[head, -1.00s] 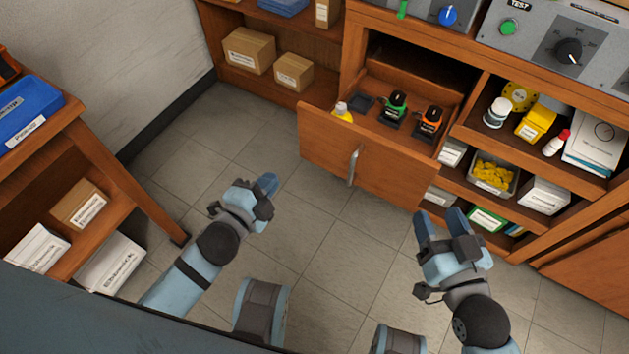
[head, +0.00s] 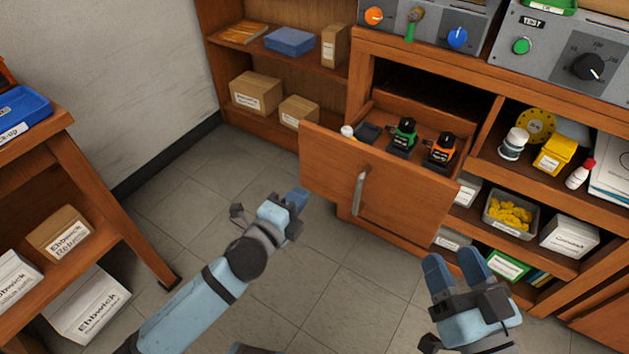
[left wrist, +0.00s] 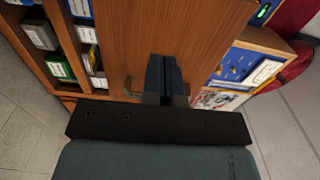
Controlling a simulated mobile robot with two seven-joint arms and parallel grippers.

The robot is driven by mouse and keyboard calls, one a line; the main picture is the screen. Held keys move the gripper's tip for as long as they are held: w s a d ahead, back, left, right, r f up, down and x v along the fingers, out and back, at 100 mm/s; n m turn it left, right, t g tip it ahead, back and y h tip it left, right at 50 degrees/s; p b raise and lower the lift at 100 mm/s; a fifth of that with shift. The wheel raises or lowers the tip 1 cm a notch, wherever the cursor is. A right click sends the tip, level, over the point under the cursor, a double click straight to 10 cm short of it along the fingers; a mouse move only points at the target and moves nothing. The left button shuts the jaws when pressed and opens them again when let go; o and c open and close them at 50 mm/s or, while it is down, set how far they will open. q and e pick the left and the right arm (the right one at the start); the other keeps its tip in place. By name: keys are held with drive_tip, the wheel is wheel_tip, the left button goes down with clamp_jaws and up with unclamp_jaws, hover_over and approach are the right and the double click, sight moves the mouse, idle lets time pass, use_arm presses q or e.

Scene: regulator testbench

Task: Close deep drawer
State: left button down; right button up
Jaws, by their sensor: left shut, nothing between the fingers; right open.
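The deep drawer (head: 335,185) is pulled out of the bench, its wooden front facing me with a vertical metal handle (head: 360,190). Inside it are a green-and-black item (head: 403,135), an orange-and-black item (head: 441,150), a dark tray (head: 368,132) and a small white-topped item (head: 347,131). My left gripper (head: 298,199) is shut and empty, in front of the drawer's lower left, apart from the handle in the head view. In the left wrist view its fingers (left wrist: 165,75) point toward a wooden panel (left wrist: 135,35).
Open shelves right of the drawer hold a yellow box (head: 554,155), a bin of yellow parts (head: 509,214) and other boxes. A shelf with cartons (head: 257,91) stands behind left. A wooden rack (head: 90,190) stands at left. Floor between is clear.

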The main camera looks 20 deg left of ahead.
sight(321, 172)
use_arm(q)
drive_tip(key=b+x, duration=0.1)
drive_tip(key=x, duration=0.5)
drive_tip(key=shift+w+b, duration=0.2)
drive_tip(key=shift+b, duration=0.1)
use_arm(e)
wheel_tip(321, 172, down, 3)
drive_tip(key=shift+w+a+r+g, duration=0.1)
drive_tip(key=shift+a+r+g, duration=0.1)
drive_tip(key=shift+g, duration=0.4)
drive_tip(key=shift+d, duration=0.1)
